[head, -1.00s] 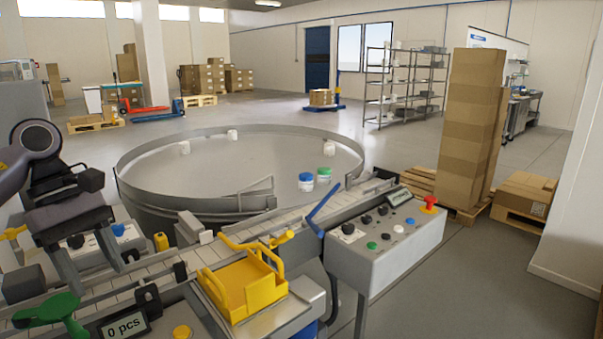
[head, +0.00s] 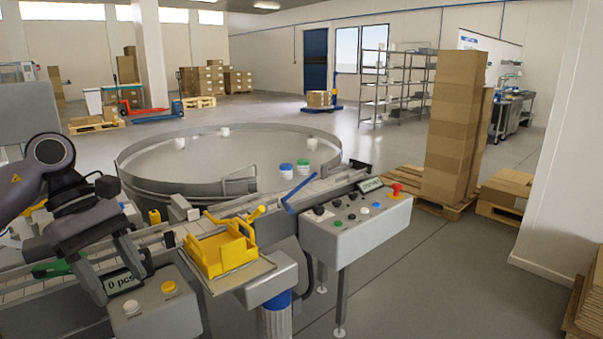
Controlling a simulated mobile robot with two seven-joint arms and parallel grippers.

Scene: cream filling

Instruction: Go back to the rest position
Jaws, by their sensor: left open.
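My left gripper (head: 118,278) comes in from the left in the head view. Its two dark fingers point down and stand apart, with nothing between them. I cannot tell how far above the machine the fingers are. My right gripper is not in view.
A yellow tray (head: 222,250) sits at the conveyor's front. A control box (head: 355,222) with a red button stands to its right. A round turntable (head: 230,165) with several jars lies behind. Stacked cartons (head: 455,125) stand at right.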

